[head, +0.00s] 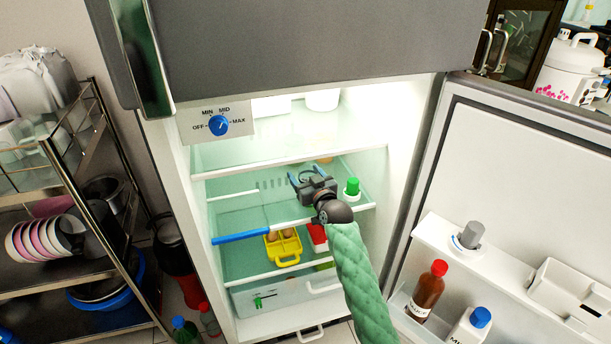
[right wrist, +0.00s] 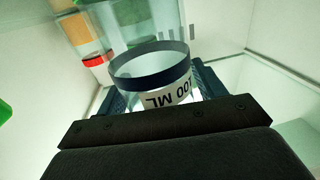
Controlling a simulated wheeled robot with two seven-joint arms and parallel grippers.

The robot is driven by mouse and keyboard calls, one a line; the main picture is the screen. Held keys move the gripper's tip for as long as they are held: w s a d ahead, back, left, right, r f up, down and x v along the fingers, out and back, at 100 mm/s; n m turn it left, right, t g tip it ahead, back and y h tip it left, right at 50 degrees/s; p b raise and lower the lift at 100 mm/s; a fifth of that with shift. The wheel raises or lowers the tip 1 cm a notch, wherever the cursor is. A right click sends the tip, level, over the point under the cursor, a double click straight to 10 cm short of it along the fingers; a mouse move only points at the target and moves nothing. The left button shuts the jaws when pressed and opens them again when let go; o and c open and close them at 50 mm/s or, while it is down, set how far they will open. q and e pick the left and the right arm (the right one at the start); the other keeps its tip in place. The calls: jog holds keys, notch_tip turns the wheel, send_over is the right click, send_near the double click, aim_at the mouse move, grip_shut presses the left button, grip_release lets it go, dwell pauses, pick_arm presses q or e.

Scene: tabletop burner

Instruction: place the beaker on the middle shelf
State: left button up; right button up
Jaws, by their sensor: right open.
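The beaker (right wrist: 172,95) is a clear cylinder with a dark band at its rim and a white "100 ML" label. In the right wrist view it stands between the two fingers of my right gripper (right wrist: 158,88), whose jaws are open. In the head view my right gripper (head: 309,174) reaches into the open fridge, over the middle shelf (head: 235,219) and below the upper one. The beaker cannot be made out in the head view. Whether it rests fully on the shelf is hidden. My left gripper is not in view.
A green-capped bottle (head: 352,187) stands right of the gripper. Below are a yellow egg holder (head: 284,248) and a red item (head: 318,236). The upper shelf (head: 285,160) lies above; the open door (head: 520,170) is at right.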

jog(key=shift+r, duration=0.15)
jog(key=v, duration=1.2)
jog(key=s+f+m+g+h, duration=0.1)
jog(key=s+f, duration=0.4)
jog(key=f, duration=0.3)
jog(key=s+f+g, duration=0.2)
jog(key=s+f, duration=0.3)
jog(key=f, duration=0.4)
jog(key=s+f+m+g+h, duration=0.1)
jog(key=s+f, duration=0.3)
jog(key=f, duration=0.4)
jog(key=s+f+g+h, duration=0.1)
jog(key=s+f+g, duration=0.1)
jog(key=s+f, duration=0.8)
jog(key=s+d+f+m+g, duration=0.1)
jog(key=s+f+g, duration=0.2)
jog(key=s+f, duration=0.8)
jog(key=s, duration=0.6)
jog(key=shift+d+h, duration=0.25)
jog(key=shift+h, duration=0.15)
